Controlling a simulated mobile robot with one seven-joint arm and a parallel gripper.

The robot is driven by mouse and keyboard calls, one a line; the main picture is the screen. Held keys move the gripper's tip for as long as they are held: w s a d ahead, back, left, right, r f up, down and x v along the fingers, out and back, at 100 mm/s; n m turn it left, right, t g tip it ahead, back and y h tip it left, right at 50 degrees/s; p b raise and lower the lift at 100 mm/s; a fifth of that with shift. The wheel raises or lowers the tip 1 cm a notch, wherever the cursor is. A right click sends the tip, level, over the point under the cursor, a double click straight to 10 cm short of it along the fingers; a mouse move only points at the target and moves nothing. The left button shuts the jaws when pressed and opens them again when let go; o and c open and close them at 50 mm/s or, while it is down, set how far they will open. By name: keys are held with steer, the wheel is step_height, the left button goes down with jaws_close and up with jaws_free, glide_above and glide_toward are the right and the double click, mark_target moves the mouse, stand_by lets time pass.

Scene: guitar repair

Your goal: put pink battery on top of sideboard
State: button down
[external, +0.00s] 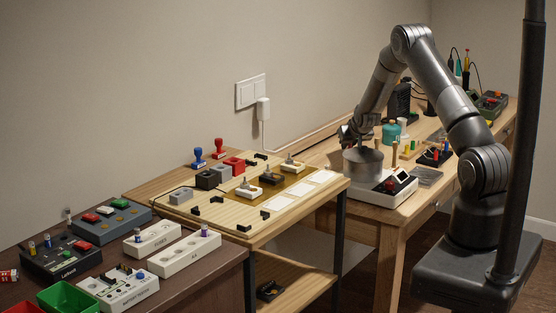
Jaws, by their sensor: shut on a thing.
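My gripper (347,136) is over the rim of a grey metal pot (362,168) on the right-hand wooden bench. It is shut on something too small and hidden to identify. I cannot make out a pink battery for certain. A red-and-white battery (8,275) lies at the far left on the dark brown-topped furniture (190,292), which may be the sideboard. Small upright batteries stand in the holders there, including a purple-topped one (204,230).
The dark top also carries a battery tester (120,288), a black charger (60,262), white holders (178,253) and a green bin (68,296). A light wooden table (225,222) with switches and pads stands between it and the bench. The white-based device (392,188) sits under the pot.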

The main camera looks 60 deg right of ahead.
steer(key=shift+r, duration=0.55)
step_height(320, 180, up, 3)
steer(key=shift+r, duration=0.15)
steer(key=s+d+r, duration=0.5)
steer(key=s+r, duration=0.1)
steer(key=s, duration=0.4)
steer(key=shift+s+r, duration=0.3)
steer(key=w+a+r+n+y, duration=0.1)
steer(key=w+a+r+n, duration=0.1)
steer(key=w+a, duration=0.8)
steer(key=w+a+r+n+y, duration=0.1)
steer(key=a+n, duration=0.1)
steer(key=a, duration=1.1)
steer(key=w+a+r+n+t+y, duration=0.1)
steer(key=a+r+n+y, duration=0.1)
steer(key=a, duration=1.1)
steer(key=w+a+r+n+t+y, duration=0.1)
steer(key=w+a+r, duration=0.1)
steer(key=a, duration=1.1)
steer(key=shift+a+n+y, duration=0.3)
steer(key=shift+a+n, duration=0.1)
steer(key=shift+w+r, duration=0.1)
steer(key=shift+r, duration=0.1)
